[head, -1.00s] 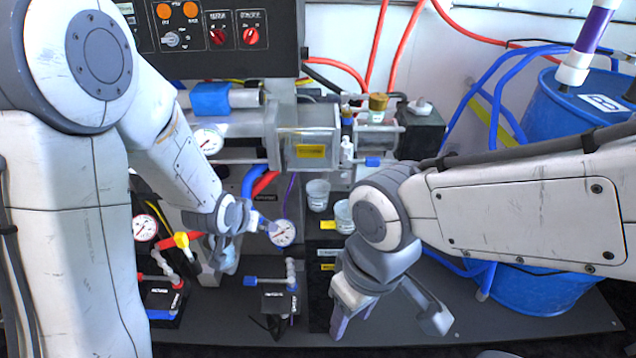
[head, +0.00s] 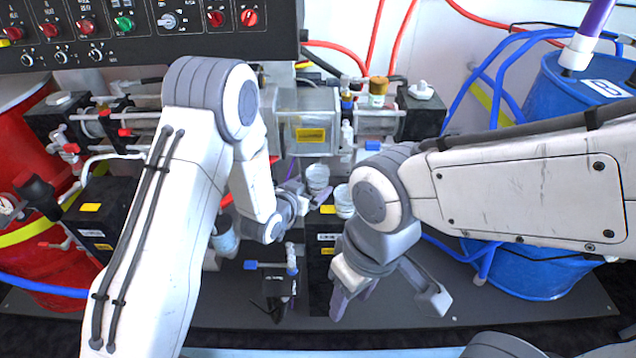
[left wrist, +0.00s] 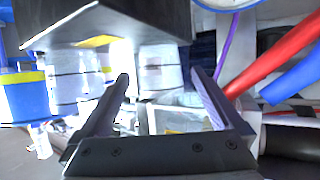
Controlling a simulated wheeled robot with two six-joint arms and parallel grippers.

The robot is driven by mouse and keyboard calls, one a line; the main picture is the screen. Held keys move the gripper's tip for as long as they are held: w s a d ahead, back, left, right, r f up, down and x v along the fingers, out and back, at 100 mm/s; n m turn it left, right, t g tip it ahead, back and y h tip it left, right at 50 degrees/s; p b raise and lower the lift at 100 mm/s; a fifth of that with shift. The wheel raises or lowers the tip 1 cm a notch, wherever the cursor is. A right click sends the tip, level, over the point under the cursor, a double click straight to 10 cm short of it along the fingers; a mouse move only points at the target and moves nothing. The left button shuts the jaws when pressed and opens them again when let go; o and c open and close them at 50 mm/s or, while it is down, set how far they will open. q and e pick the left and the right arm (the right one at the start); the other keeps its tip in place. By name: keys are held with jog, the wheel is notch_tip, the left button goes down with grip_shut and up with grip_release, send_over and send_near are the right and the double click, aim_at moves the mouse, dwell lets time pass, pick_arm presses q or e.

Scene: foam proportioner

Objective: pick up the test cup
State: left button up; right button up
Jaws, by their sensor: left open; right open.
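Two small clear cups stand by the black stand in the middle: a rear cup (head: 317,176) and a front cup (head: 343,203). The pictures do not tell which one is the test cup. My left gripper (head: 307,191) is open and empty beside the rear cup. In the left wrist view, one clear cup (left wrist: 163,70) shows between the fingertips of my left gripper (left wrist: 158,78), and another cup (left wrist: 76,82) lies outside them to the left. I cannot tell whether the fingers touch the cup. My right gripper (head: 350,298) is open and empty, lower down in front of the stand.
A black stand with a yellow label (head: 328,210) is close to the cups. A blue-handled valve (head: 272,266) stands in front. A metal block with a yellow label (head: 310,133) is behind. A blue drum (head: 580,95) is at the right, a red drum (head: 30,160) at the left.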

aim_at(314, 185)
pick_arm(q)
jog(key=x, duration=0.5)
jog(key=shift+s+f, duration=0.1)
jog(key=shift+f, duration=0.05)
jog(key=c, duration=1.3)
jog(key=shift+s, duration=0.15)
